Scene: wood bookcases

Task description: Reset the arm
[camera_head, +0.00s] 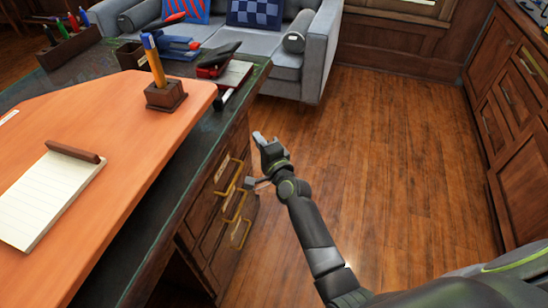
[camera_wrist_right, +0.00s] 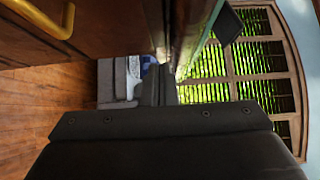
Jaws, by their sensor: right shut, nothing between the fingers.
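My right arm reaches up from the bottom right in the head view, over the floor beside the desk (camera_head: 232,112). Its right gripper (camera_head: 260,138) is shut and empty, in front of the desk's drawer side. In the right wrist view the dark gripper (camera_wrist_right: 155,88) shows closed with nothing held. Whether it touches the desk cannot be told. My left gripper does not show in the head view.
A notepad (camera_head: 45,196) and a pen holder (camera_head: 165,97) sit on the orange desktop. Drawers with brass handles (camera_head: 228,174) face my right arm. A grey sofa (camera_head: 275,45) stands behind. Wood floor (camera_head: 390,150) is clear to the right, before cabinets (camera_head: 515,110).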

